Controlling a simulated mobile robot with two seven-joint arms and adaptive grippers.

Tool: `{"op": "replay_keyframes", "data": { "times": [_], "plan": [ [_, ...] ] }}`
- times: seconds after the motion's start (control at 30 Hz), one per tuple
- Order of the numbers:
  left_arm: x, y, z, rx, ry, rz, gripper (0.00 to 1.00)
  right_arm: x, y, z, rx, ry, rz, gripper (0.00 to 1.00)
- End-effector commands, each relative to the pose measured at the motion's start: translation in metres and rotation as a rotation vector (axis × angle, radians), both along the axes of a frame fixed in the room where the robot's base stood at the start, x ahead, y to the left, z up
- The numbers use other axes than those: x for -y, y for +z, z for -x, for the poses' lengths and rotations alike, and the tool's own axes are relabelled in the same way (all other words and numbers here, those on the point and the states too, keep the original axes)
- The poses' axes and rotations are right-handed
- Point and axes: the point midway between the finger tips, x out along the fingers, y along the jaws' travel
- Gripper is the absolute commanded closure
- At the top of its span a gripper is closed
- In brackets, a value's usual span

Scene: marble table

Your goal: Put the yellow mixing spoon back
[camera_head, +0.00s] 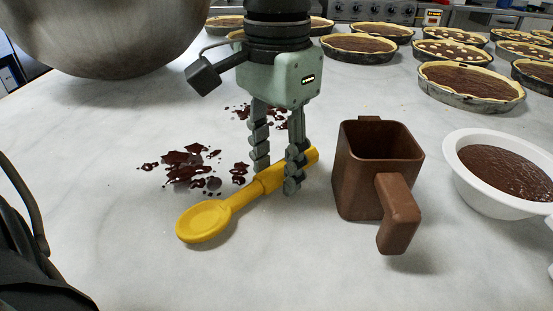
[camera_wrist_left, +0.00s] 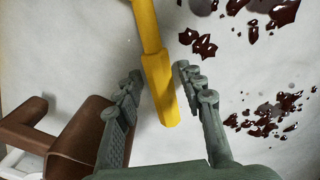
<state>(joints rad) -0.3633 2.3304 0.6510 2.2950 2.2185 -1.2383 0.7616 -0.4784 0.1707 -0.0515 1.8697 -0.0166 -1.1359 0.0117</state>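The yellow mixing spoon (camera_head: 204,221) lies on the marble table with its bowl toward the lower left and its handle toward the upper right. In the left wrist view its handle (camera_wrist_left: 157,72) runs down between the two fingers. My left gripper (camera_head: 276,177) points down over the handle, one finger on each side. The fingers are open, with a visible gap on the handle's left side in the wrist view. A brown square mug-like container (camera_head: 355,185) with a thick handle stands right of the gripper. My right gripper is out of view.
Dark chocolate spills (camera_head: 188,167) lie left of and behind the gripper. A white bowl of chocolate (camera_head: 468,190) stands at the right. A large metal bowl (camera_head: 105,35) is at the upper left. Several filled pies (camera_head: 470,82) stand at the back right. The front table is clear.

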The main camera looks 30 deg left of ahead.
Motion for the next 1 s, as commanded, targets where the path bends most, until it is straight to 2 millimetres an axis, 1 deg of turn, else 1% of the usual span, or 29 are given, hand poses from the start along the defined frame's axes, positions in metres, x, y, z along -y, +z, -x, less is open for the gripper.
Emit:
{"op": "replay_keyframes", "data": {
  "times": [0.3,0.43,0.57,0.8,0.9,1.0],
  "plan": [
    [0.0,0.0,0.0,0.0,0.0,0.0,0.52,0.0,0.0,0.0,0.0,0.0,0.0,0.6],
    [0.0,0.008,-0.001,0.003,-0.001,-0.001,0.52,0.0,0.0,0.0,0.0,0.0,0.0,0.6],
    [0.0,0.03,-0.001,0.005,0.001,0.0,0.52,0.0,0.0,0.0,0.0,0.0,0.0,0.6],
    [0.0,0.082,-0.002,0.005,0.001,0.0,0.52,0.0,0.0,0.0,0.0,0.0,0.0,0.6],
    [0.0,0.099,-0.001,0.004,0.0,0.0,0.52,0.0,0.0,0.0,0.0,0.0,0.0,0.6],
    [0.0,0.111,-0.001,0.002,0.001,-0.001,0.52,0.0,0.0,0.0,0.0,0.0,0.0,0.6]
  ]
}}
